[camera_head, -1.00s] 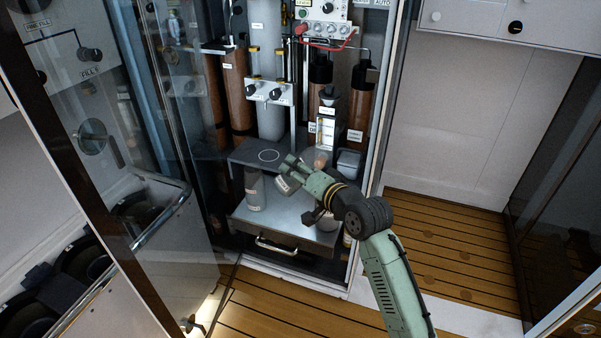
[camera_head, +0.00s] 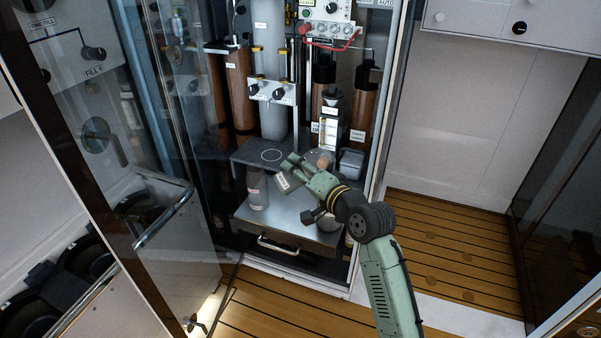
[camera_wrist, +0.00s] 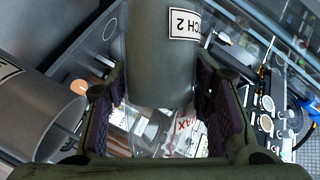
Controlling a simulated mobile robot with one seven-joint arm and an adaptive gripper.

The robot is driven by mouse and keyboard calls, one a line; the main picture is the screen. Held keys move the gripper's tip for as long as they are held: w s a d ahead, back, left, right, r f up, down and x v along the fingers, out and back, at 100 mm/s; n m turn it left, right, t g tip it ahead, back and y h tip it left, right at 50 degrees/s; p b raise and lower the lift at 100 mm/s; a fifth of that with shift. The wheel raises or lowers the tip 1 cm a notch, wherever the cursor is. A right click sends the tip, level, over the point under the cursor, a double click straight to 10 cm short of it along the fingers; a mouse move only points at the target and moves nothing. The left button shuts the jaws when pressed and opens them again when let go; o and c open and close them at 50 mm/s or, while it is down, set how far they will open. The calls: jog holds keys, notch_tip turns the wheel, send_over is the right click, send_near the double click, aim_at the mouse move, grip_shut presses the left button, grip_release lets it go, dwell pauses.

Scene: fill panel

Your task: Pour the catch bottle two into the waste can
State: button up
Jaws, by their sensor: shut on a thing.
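Catch bottle two (camera_wrist: 160,60) is a grey cylinder with a white label, partly cut off, reading "CH 2". My gripper (camera_wrist: 165,92) is shut on it, with a dark purple pad on each side. In the head view, my gripper (camera_head: 290,168) holds the bottle (camera_head: 283,185) tilted above the pull-out metal tray (camera_head: 285,232). A grey open-mouthed can (camera_wrist: 40,125) with a partly cut-off label is at the left of the wrist view; I cannot tell whether it is the waste can. The held bottle's contents are not visible.
Another bottle (camera_head: 257,190) stands on the tray, left of my gripper. A raised shelf (camera_head: 265,153) with a ring mark lies behind. A grey container (camera_head: 351,163) is at the right. The glass door (camera_head: 150,150) stands open at the left.

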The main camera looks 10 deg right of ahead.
jog(key=shift+m, duration=0.3)
jog(key=shift+a+m+t+y, duration=0.2)
jog(key=shift+m+t+y, duration=0.15)
jog(key=shift+m, duration=0.65)
jog(key=shift+m, duration=0.5)
dwell(0.6)
jog(key=shift+d+f+t+p, duration=0.1)
jog(key=shift+t+p, duration=0.15)
jog(key=shift+p, duration=0.05)
jog(key=shift+m+y, duration=0.35)
jog(key=shift+m, duration=0.25)
jog(key=shift+d+m+p, duration=0.15)
jog(key=shift+m+p, duration=0.15)
jog(key=shift+p, duration=0.05)
jog(key=shift+d+r+m+t+p, duration=0.1)
jog(key=shift+r+m+t+p, duration=0.2)
jog(key=shift+m+p, duration=0.15)
dwell(0.3)
